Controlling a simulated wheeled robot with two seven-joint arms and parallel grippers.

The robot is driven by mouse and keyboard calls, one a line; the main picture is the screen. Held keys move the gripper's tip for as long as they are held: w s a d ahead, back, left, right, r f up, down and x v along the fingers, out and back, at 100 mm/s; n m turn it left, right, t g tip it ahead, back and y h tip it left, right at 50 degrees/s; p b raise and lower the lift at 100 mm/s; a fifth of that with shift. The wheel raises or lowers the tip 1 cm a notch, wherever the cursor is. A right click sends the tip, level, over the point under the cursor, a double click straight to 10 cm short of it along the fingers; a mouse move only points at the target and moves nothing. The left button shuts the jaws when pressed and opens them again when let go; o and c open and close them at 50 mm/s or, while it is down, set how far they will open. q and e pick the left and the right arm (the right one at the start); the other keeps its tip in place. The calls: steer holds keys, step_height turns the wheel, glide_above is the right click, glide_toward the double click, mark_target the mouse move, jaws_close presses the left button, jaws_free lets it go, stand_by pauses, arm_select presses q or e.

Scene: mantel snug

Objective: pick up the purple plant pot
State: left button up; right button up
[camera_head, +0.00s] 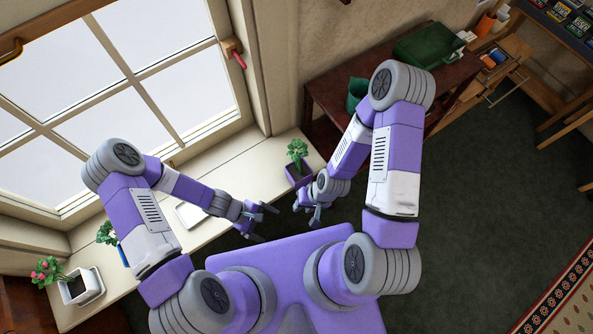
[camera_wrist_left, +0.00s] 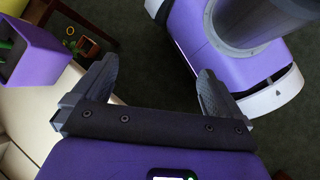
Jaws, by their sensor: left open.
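The purple plant pot (camera_head: 298,176) holds a leafy green plant and stands near the right end of the pale window sill. It also shows at the upper left of the left wrist view (camera_wrist_left: 33,52), outside the jaws. My left gripper (camera_head: 267,223) is open and empty, to the lower left of the pot, off the sill's front edge. In the left wrist view its jaws (camera_wrist_left: 157,80) have dark floor between them. My right gripper (camera_head: 306,212) is just below the pot in the head view, its fingers apart; the arm partly covers the pot's right side.
The window sill (camera_head: 245,178) is bare just left of the pot. A white flat object (camera_head: 190,215), a plant in a blue pot (camera_head: 122,256) and a white planter (camera_head: 90,289) stand farther left. A brown desk (camera_head: 330,88) with a green case (camera_head: 430,45) is at the upper right.

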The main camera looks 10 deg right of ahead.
arm_select(q)
steer(key=w+d+n+t+h, duration=0.2)
steer(key=w+d+n+h, duration=0.3)
steer(key=w+d+n, duration=0.25)
steer(key=n+t+h+p, duration=0.1)
steer(key=n+t, duration=0.4)
glide_toward(297, 172)
steer(key=x, duration=0.3)
steer(key=shift+s+d+f+m, duration=0.25)
steer(key=shift+d+f, duration=0.1)
steer(key=shift+f, duration=0.1)
steer(key=shift+w+d+f, duration=0.1)
steer(key=shift+w, duration=0.15)
steer(key=b+x, duration=0.1)
steer(key=x, duration=0.2)
steer(key=b+x, duration=0.2)
steer(key=x, duration=0.2)
steer(key=shift+w+f, duration=0.25)
steer(key=shift+w, duration=0.05)
steer(key=shift+r, duration=0.1)
steer(key=c, duration=1.1)
